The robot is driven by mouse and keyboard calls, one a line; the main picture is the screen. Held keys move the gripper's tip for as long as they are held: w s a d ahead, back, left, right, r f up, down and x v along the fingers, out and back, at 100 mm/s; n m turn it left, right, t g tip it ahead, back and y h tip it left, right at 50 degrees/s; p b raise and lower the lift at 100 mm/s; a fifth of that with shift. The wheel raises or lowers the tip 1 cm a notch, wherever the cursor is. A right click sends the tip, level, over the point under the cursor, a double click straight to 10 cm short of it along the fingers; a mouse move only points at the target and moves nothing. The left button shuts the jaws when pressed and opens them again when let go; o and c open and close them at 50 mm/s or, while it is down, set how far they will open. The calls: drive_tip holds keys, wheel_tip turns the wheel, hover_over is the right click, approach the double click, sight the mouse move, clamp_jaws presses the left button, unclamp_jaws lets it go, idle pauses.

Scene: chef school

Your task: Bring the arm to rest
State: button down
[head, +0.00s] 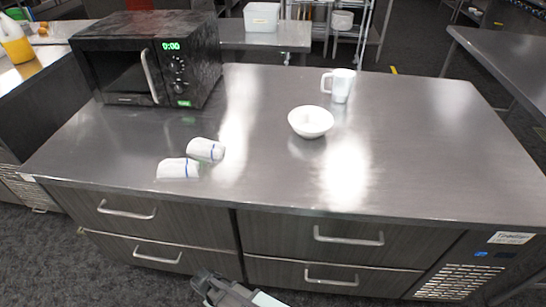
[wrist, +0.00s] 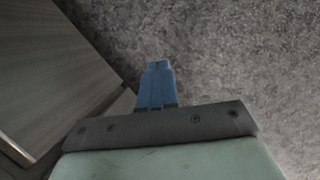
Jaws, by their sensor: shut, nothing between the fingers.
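My gripper (wrist: 157,66) shows in the wrist view with its blue fingers together and nothing between them. It points over bare grey speckled floor (wrist: 220,50), with a wood-grain cabinet front (wrist: 50,70) to the left. In the head view, a dark and pale part of my arm shows at the bottom edge, low in front of the counter drawers. The fingers cannot be made out there.
Closed drawers (head: 320,240) face the floor.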

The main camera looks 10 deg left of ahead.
drive_tip(key=s+d+m+g+y, duration=0.1)
drive_tip(key=d+m, duration=0.3)
drive_tip(key=d, duration=0.8)
drive_tip(key=s+d+f+m+g+y, duration=0.1)
drive_tip(key=s+d+m+g, duration=0.2)
drive_tip(key=d, duration=1)
drive_tip(key=s+d+m+g+y, duration=0.1)
drive_tip(key=d+m, duration=0.4)
drive_tip(key=d, duration=0.7)
drive_tip(key=shift+s+d+f+g, duration=0.25)
drive_tip(key=shift+s+f+g, duration=0.15)
drive_tip(key=shift+s+g, duration=0.1)
